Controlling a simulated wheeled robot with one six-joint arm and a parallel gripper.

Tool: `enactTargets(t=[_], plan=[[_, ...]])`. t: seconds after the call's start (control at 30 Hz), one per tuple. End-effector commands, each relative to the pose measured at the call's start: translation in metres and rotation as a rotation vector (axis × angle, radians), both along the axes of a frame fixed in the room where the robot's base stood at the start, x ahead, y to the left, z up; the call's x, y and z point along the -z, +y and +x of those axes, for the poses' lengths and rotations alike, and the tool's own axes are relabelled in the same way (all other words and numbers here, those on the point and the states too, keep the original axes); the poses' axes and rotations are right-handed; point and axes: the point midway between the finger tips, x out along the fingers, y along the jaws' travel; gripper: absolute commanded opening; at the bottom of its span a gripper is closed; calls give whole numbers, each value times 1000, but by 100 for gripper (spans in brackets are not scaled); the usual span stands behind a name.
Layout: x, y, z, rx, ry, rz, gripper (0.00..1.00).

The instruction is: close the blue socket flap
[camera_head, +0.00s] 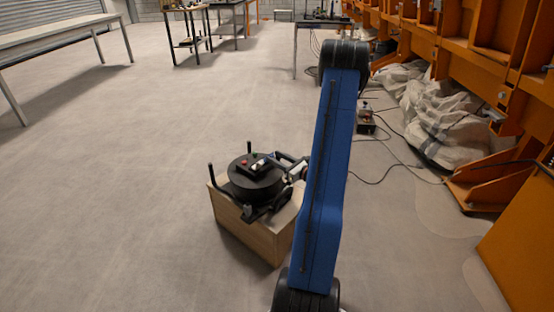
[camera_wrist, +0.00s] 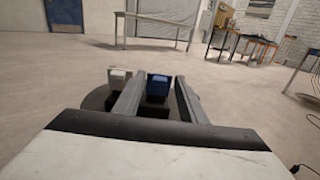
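A blue socket (camera_wrist: 158,85) stands on a round black device, seen between my fingers in the wrist view. Its lower front looks dark; I cannot tell how its flap is set. My gripper (camera_wrist: 158,92) is open, with one finger on each side of the blue socket's line; contact is not clear. A white socket (camera_wrist: 119,76) stands left of the left finger. In the head view the round black device (camera_head: 254,182) sits on a wooden box (camera_head: 244,232), and my gripper (camera_head: 289,166) reaches it from the right. The blue socket is not discernible there.
Black upright handles (camera_head: 211,173) rise beside the device. Cables (camera_head: 372,181) lie on the floor to the right, near sacks (camera_head: 442,118) and an orange steel structure (camera_head: 484,75). A long table (camera_head: 60,34) stands far left. The floor left of the box is clear.

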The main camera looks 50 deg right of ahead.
Motion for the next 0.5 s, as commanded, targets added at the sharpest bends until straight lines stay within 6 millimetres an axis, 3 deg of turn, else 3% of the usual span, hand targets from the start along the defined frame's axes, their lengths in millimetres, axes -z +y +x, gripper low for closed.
enactTargets(t=[0.23,0.37,0.4,0.5], plan=[[0,0,0,0,0,0,35],[0,0,0,0,0,-1,4],[0,0,0,0,0,-1,0],[0,0,0,0,0,-1,0]])
